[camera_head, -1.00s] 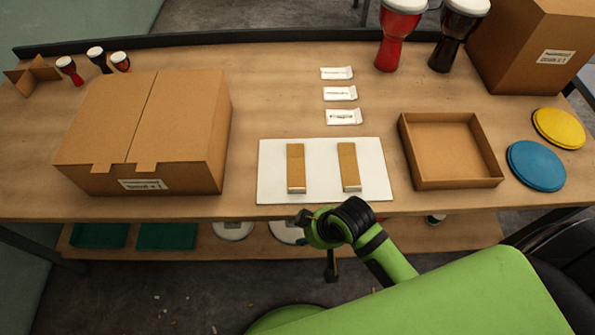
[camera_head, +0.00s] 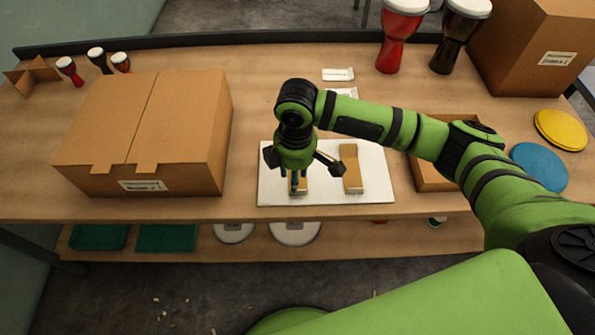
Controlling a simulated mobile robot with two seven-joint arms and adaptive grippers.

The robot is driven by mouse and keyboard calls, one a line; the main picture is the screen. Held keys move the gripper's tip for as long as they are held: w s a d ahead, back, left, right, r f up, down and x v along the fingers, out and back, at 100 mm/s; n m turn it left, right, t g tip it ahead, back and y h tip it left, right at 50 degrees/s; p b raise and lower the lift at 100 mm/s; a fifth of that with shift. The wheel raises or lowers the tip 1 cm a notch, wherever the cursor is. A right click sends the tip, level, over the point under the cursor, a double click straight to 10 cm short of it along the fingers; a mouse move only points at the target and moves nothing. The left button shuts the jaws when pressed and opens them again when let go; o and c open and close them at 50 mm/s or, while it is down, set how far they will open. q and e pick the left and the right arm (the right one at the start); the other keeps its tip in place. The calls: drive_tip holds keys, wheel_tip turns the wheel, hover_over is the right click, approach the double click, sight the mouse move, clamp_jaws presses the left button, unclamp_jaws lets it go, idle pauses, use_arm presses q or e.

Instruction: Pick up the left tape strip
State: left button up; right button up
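The left tape strip (camera_head: 298,190) is a tan strip with a pale front edge, lying on a white board (camera_head: 325,195) near the table's front edge. Most of it is hidden beneath my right gripper (camera_head: 298,172). That gripper points down over the strip with its fingers spread to both sides, open. I cannot tell whether it touches the strip. A similar right tape strip (camera_head: 351,170) lies on the board to the right, close to the right finger. My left gripper is not in view.
A closed cardboard box (camera_head: 150,125) stands left of the board. An open shallow box (camera_head: 430,180) on the right is partly behind my arm. White packets (camera_head: 338,74) lie behind. Blue (camera_head: 538,165) and yellow (camera_head: 560,130) discs and drums (camera_head: 398,35) stand farther right.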

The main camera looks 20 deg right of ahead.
sight(298, 193)
drive_tip(key=shift+w+d+r, duration=0.2)
drive_tip(key=shift+d+r, duration=0.05)
drive_tip(key=shift+d, duration=0.25)
drive_tip(key=shift+d+f, duration=0.1)
drive_tip(key=shift+f, duration=0.05)
drive_tip(key=f, duration=0.1)
drive_tip(key=f+p, duration=0.1)
drive_tip(key=f, duration=0.3)
drive_tip(key=shift+s+f+p, duration=0.2)
drive_tip(key=shift+s+p, duration=0.1)
drive_tip(key=shift+f, duration=0.6)
clamp_jaws()
